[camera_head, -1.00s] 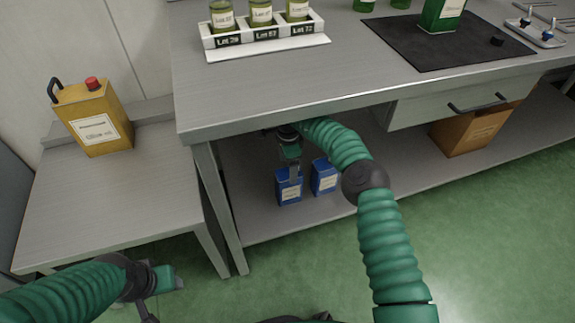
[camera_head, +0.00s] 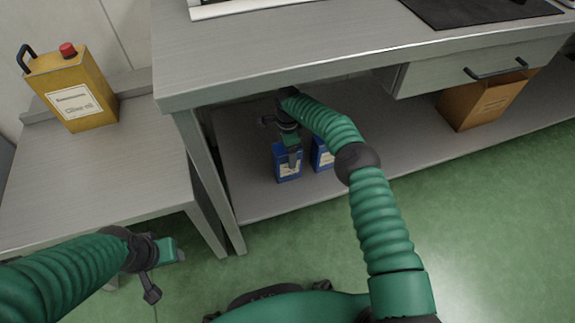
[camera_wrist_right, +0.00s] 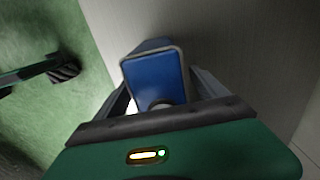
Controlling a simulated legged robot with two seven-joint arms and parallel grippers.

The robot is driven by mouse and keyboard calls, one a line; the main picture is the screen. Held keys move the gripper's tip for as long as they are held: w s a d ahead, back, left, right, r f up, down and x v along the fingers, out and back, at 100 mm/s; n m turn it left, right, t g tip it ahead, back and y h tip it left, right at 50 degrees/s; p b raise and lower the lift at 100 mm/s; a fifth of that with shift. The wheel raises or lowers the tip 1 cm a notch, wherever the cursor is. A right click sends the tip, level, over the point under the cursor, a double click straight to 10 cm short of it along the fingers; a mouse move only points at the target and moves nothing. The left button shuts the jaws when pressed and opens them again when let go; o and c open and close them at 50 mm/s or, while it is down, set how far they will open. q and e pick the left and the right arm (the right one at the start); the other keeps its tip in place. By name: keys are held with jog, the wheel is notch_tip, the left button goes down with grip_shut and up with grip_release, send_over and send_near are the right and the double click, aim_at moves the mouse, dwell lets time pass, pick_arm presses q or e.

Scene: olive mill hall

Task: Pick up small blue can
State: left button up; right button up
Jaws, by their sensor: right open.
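Two small blue cans with white labels stand side by side on the lower shelf under the bench in the head view: a left can (camera_head: 286,173) and a right can (camera_head: 322,160). My right gripper (camera_head: 291,156) is at the top of the left can and covers part of it. In the right wrist view a blue can (camera_wrist_right: 155,79) lies between the two open fingers of my right gripper (camera_wrist_right: 160,98). I cannot tell whether the fingers touch it. My left gripper (camera_head: 170,268) is over the floor at lower left, away from the cans; its jaw gap is unclear.
The bench top (camera_head: 270,60) overhangs the lower shelf (camera_head: 262,205), with a leg (camera_head: 208,185) left of the cans. A side table (camera_head: 110,180) holds a yellow oil can (camera_head: 72,90). A cardboard box (camera_head: 480,102) stands further right on the shelf.

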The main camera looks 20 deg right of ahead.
jog(key=shift+a+r, duration=0.1)
jog(key=shift+r, duration=0.1)
grip_shut()
dwell(0.4)
